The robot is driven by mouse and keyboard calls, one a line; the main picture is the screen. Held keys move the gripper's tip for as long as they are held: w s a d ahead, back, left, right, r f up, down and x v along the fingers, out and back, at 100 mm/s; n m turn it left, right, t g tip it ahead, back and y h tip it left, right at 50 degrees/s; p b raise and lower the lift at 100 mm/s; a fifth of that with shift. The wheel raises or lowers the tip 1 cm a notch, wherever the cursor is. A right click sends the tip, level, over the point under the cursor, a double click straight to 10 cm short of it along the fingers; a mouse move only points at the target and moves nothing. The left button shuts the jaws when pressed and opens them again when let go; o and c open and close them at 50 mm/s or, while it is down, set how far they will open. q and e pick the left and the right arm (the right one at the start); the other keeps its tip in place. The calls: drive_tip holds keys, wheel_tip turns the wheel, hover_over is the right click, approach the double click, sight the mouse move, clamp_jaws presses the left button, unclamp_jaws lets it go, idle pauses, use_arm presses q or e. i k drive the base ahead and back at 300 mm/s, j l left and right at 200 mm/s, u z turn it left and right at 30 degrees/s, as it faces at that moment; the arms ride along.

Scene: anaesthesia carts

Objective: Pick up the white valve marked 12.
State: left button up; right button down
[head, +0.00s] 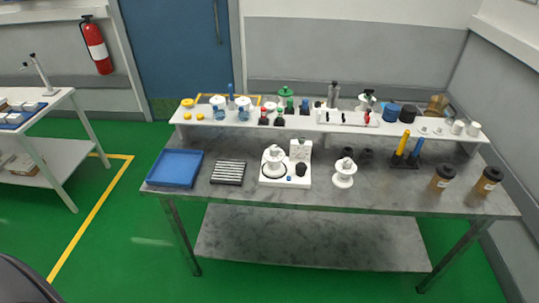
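No marking 12 can be read at this distance, so I cannot tell which white piece is the valve. Small white pieces stand at the right end of the raised shelf, among them a white cylinder (457,127) and another white cylinder (474,129). A white knobbed fixture (343,173) stands on the grey bench, and a similar white fixture (273,160) sits on a white base left of it. Another white knobbed piece (366,101) is at the back of the shelf. Neither gripper is in view.
The grey bench (400,195) carries a blue tray (174,168), a dark slotted rack (228,172), two brown-and-black jars (442,178) and a stand with yellow and blue handles (401,147). The white shelf (240,124) is crowded. Green floor in front is clear. A side table (60,150) stands left.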

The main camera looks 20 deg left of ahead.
sight(274, 167)
drive_tip(key=i+u, duration=0.15)
drive_tip(key=i, duration=0.45)
drive_tip(key=i+l, duration=0.1)
drive_tip(key=l, duration=0.2)
drive_tip(key=i+l+z, duration=0.15)
drive_tip(key=l, duration=0.2)
